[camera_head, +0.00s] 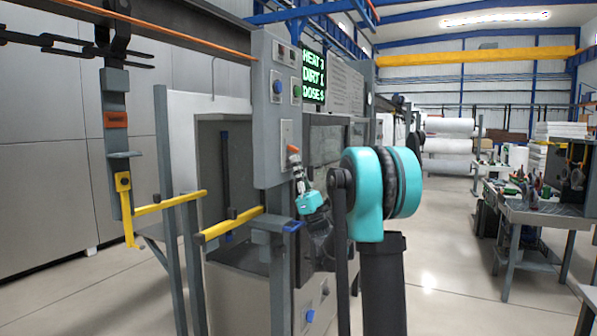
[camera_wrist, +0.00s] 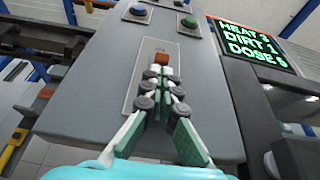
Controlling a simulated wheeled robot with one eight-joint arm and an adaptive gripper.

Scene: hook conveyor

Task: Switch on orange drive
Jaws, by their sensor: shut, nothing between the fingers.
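The orange switch knob (camera_head: 293,149) sits on a light plate low on the grey control panel (camera_head: 268,150). In the wrist view the orange knob (camera_wrist: 161,58) shows just beyond the fingertips, with its lower part hidden by them. My gripper (camera_head: 296,161) is shut and empty, with its fingertips right at the knob. In the wrist view the gripper's tips (camera_wrist: 160,72) meet just below the orange part. I cannot tell whether they touch it.
Above the switch are a blue button (camera_wrist: 137,10) and a green button (camera_wrist: 189,21). A green-lettered display (camera_head: 314,77) lists heat, dirt and dose. Yellow bars (camera_head: 233,222) stick out at the lower left. A chain hook carrier (camera_head: 117,120) hangs at left.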

